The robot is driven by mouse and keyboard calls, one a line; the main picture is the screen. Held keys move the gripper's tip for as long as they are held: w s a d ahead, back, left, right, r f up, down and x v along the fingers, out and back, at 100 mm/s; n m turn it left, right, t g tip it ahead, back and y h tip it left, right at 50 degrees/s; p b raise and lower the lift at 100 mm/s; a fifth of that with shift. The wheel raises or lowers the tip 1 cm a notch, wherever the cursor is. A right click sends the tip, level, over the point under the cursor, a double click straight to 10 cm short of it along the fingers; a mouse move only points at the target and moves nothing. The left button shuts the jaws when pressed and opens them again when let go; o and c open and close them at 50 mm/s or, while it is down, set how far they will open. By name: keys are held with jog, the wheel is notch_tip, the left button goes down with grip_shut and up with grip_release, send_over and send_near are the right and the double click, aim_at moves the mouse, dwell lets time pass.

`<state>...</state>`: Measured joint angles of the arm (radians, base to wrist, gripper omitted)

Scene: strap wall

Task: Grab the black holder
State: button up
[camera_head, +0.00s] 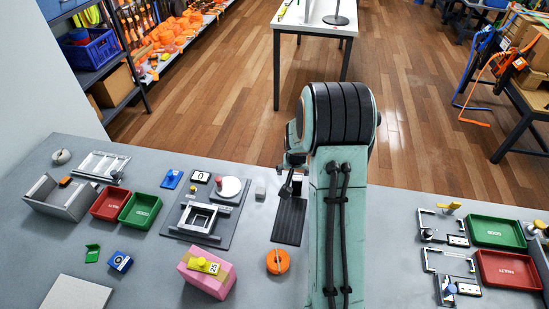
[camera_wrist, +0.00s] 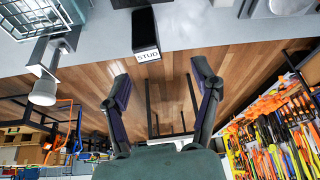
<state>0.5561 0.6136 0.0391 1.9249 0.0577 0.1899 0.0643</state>
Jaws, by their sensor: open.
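A black block-shaped holder (camera_wrist: 145,32) with a white label reading STUD stands at the table's edge in the wrist view, at the top and a little left of centre. My gripper (camera_wrist: 160,73) is open and empty, its two dark fingers spread wide. The holder lies ahead of the fingertips, apart from them, roughly in line with the gap. In the head view my gripper is small and partly hidden by my arm, near the table's far edge. A dark ribbed strip (camera_head: 289,222) lies in front of it there; the labelled face is not visible.
A grey plate with a square frame (camera_head: 198,219) and a white disc (camera_head: 229,187) lies left of my arm. A small grey block (camera_head: 260,190) sits near the strip. An orange ring (camera_head: 278,261) lies nearer.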

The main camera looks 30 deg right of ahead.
aim_at(297, 179)
jog(key=x, duration=0.2)
jog(key=s+x, duration=0.1)
jog(key=x, duration=0.4)
jog(key=shift+s+d+f, duration=0.25)
jog(key=shift+d+f, duration=0.15)
grip_shut()
